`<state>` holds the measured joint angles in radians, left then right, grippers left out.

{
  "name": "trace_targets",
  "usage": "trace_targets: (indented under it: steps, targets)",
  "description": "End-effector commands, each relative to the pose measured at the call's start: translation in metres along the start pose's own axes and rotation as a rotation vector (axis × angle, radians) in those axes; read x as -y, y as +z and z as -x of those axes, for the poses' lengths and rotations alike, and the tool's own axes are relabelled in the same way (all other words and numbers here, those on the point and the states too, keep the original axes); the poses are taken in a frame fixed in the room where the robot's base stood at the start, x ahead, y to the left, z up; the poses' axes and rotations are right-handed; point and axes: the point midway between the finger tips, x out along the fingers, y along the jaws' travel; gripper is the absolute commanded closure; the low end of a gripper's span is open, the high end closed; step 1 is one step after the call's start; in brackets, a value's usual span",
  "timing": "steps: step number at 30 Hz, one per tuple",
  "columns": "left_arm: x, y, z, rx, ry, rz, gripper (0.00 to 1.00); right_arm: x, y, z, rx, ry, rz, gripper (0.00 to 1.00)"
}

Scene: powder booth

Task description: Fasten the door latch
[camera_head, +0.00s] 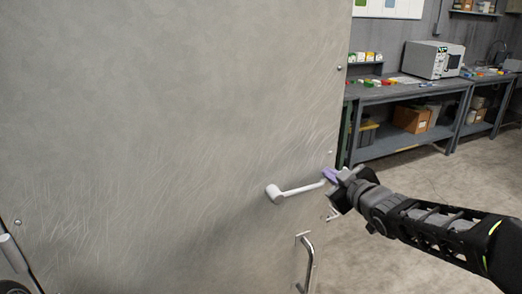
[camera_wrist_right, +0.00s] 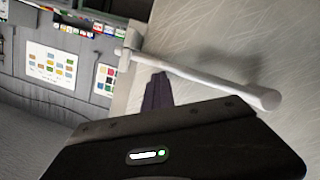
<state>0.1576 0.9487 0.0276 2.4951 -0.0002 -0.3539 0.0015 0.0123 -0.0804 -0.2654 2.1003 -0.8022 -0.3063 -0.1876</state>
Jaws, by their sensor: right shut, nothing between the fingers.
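The grey door panel (camera_head: 170,110) fills most of the head view. Its pale latch lever (camera_head: 300,190) runs nearly level from a round hub (camera_head: 275,194) towards the door's right edge. My right gripper (camera_head: 331,176) is at the lever's outer end, its purple fingertips shut and empty. In the right wrist view the fingertips (camera_wrist_right: 157,92) are close to the lever (camera_wrist_right: 200,75), which runs from the hub (camera_wrist_right: 266,98) to a pale block (camera_wrist_right: 130,42) near the door edge. I cannot tell whether they touch or whether the lever is seated there. My left gripper is out of view.
A curved metal handle (camera_head: 309,262) is on the door below the lever. A small pale fitting (camera_head: 333,214) is by the edge beneath my gripper. A workbench (camera_head: 410,92) with a grey box-shaped device (camera_head: 433,60) stands behind at right. The floor (camera_head: 440,180) between is clear.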

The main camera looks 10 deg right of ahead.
Motion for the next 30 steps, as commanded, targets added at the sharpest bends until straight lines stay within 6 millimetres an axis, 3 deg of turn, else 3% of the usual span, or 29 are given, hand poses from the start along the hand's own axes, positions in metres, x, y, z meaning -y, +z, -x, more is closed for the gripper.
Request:
trace_targets:
  steps: [14, 30]
  targets:
    - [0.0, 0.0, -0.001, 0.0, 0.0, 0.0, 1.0, 0.002, 0.007, 0.004, 0.016, -0.004, -0.001, 1.0]
    - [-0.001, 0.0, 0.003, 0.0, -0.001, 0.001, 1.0, 0.001, 0.0, 0.075, 0.002, -0.001, 0.001, 1.0]
